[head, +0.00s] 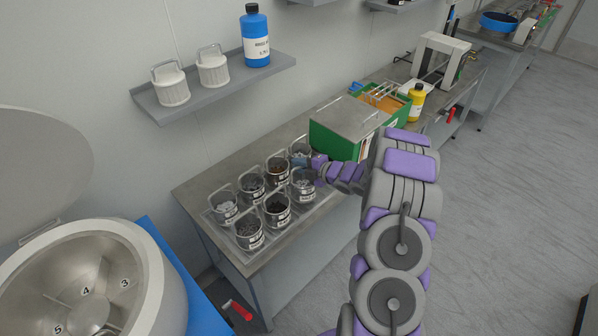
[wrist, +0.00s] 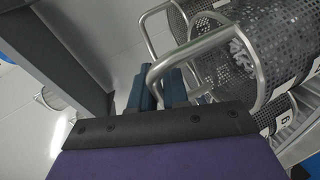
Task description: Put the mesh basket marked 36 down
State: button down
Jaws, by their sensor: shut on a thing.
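My gripper (head: 317,166) is at the right end of the group of mesh baskets on the bench. In the wrist view its dark blue fingers (wrist: 158,90) are shut on the wire handle of a mesh basket (wrist: 275,45). Pale contents show through the mesh. In the head view the held basket appears to be the right-hand one of the front row (head: 303,187). Its number is not readable. I cannot tell whether its bottom touches the tray (head: 262,246).
Several other mesh baskets (head: 249,235) stand close together on the tray. A green box with a grey lid (head: 350,118) stands just behind. A shelf (head: 215,88) hangs above. A round open drum (head: 90,275) is at the lower left. The bench's front right is bare.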

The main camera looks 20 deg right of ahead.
jog(key=shift+a+f, duration=0.75)
jog(key=shift+f, duration=0.3)
jog(key=c, duration=1.6)
grip_release()
jog(key=shift+f, duration=0.1)
jog(key=o, duration=0.5)
jog(key=shift+d, duration=0.4)
